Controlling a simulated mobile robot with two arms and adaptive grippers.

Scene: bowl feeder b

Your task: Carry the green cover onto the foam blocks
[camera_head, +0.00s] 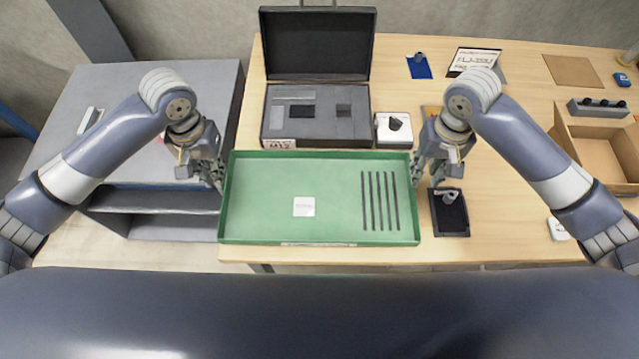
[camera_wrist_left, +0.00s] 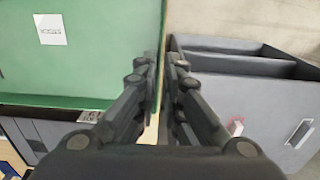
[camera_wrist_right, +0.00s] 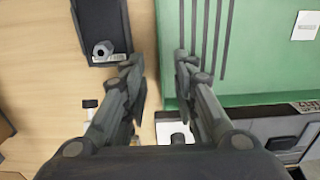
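The green cover (camera_head: 270,190) is a shallow tray shape with a white label and several dark slots at its right. It lies flat at the table's front. My left gripper (camera_head: 219,184) is at its left rim; in the left wrist view its fingers (camera_wrist_left: 164,75) are close together with the rim between them. My right gripper (camera_head: 419,180) is at the right rim; in the right wrist view its fingers (camera_wrist_right: 160,80) stand apart on either side of the rim. I cannot make out separate foam blocks; what lies under the cover is hidden.
An open black case (camera_head: 318,42) with grey foam stands behind the cover. A white box with a black knob (camera_head: 394,127) is beside it. A black tray (camera_head: 449,212) lies right of the cover, a cardboard box (camera_head: 597,150) further right. A grey cabinet (camera_head: 160,90) stands left.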

